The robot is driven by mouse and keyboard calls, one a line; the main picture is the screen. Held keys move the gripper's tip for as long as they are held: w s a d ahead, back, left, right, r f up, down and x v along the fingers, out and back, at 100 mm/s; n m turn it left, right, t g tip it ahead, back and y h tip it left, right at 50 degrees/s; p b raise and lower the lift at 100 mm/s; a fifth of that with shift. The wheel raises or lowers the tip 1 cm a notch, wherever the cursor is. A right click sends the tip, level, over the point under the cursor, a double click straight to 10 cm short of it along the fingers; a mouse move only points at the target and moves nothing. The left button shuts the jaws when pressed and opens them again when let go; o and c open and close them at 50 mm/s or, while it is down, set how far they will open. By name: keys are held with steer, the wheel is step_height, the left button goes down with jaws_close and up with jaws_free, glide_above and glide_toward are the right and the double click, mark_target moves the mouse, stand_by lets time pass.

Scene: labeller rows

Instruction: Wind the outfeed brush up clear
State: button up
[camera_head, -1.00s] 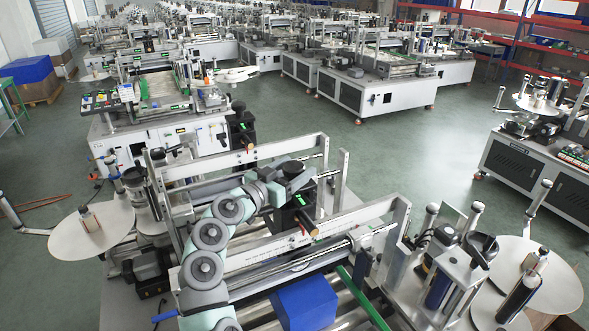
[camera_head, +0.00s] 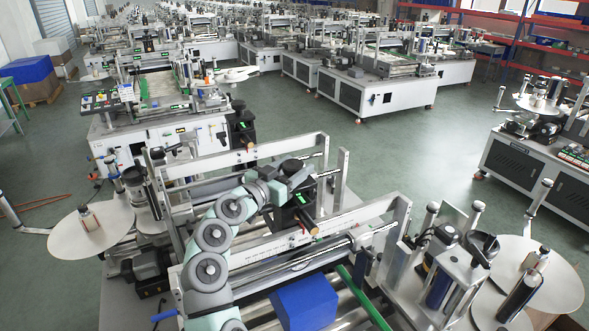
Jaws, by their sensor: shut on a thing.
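My arm reaches in from the bottom of the view. My gripper (camera_head: 290,181) is at its far end, shut on a dark round knob (camera_head: 291,165) on top of a black upright unit with a small green display (camera_head: 302,199). The fingertips are partly hidden by the gripper body. A long dark bar, which looks like the brush (camera_head: 312,255), runs across the near machine's conveyor, above a blue box (camera_head: 305,303). I cannot tell the gap between the bar and the box.
Metal uprights and crossbars (camera_head: 340,187) of the machine frame stand close around my gripper. A label reel (camera_head: 70,236) is at left and another (camera_head: 560,275) at right. Another labeller (camera_head: 160,139) stands behind. Green floor is open at centre right.

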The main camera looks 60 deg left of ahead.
steer(key=shift+w+d+f+n+y+b, duration=0.15)
steer(key=shift+n+y+b, duration=0.2)
steer(key=shift+b, duration=0.2)
